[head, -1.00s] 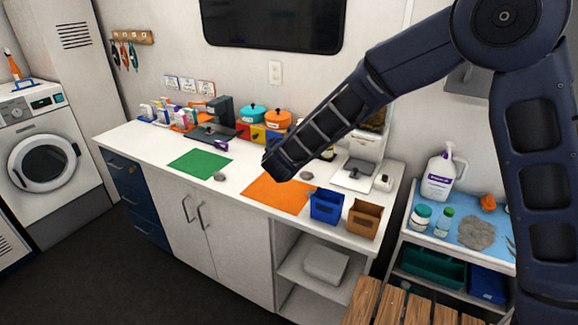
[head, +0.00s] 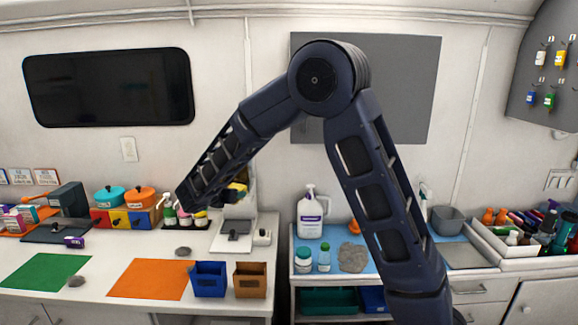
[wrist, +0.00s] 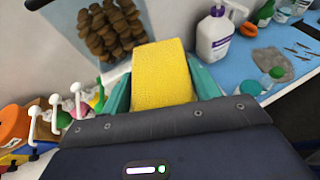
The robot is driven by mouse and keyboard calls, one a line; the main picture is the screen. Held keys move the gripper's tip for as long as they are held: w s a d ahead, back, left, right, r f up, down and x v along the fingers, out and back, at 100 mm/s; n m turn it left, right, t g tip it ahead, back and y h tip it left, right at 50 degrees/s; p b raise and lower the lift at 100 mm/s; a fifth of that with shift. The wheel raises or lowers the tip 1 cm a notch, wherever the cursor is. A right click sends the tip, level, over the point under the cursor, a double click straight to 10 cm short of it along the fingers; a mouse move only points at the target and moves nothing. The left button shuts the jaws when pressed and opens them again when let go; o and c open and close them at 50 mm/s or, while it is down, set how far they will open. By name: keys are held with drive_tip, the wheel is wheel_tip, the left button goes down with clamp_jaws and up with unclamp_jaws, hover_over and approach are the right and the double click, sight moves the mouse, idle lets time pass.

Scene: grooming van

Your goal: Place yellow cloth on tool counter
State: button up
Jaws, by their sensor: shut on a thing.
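My gripper (wrist: 160,88) shows in the wrist view with its teal fingers on either side of a yellow cloth (wrist: 162,68). It is shut on the cloth, which looks like a thick block with a speckled face. In the head view my arm hides most of the gripper, and a bit of yellow (head: 238,187) shows beyond the forearm, above the white counter's right end. The white counter (head: 95,268) runs along the left. A second counter with a blue mat (head: 338,258) stands right of it. I cannot tell from a label which one is the tool counter.
A green mat (head: 45,272), an orange mat (head: 150,279), a blue bin (head: 209,279) and a brown bin (head: 250,280) lie on the white counter. A white pump bottle (head: 311,215) and a grey cloth (head: 353,257) are on the blue mat. A tray of bottles (head: 510,246) stands farther right.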

drive_tip(key=w+d+f+m+g+h, duration=0.2)
drive_tip(key=w+d, duration=0.3)
drive_tip(key=d, duration=0.9)
drive_tip(key=w+d+f+m+g+h, duration=0.1)
drive_tip(key=w+d+f+m+h, duration=0.3)
drive_tip(key=d, duration=0.9)
drive_tip(key=w+d+m+g+h, duration=0.15)
drive_tip(key=w+d, duration=0.55)
drive_tip(key=d, duration=0.7)
drive_tip(key=w+d+f+n+t+y, duration=0.4)
drive_tip(key=w+d+f+n+y, duration=0.2)
drive_tip(key=d+f+n+y, duration=0.1)
drive_tip(key=shift+d+f+n+y, duration=0.15)
drive_tip(key=shift+f+n+y, duration=0.25)
drive_tip(key=shift+f, duration=0.75)
drive_tip(key=shift+t, duration=0.25)
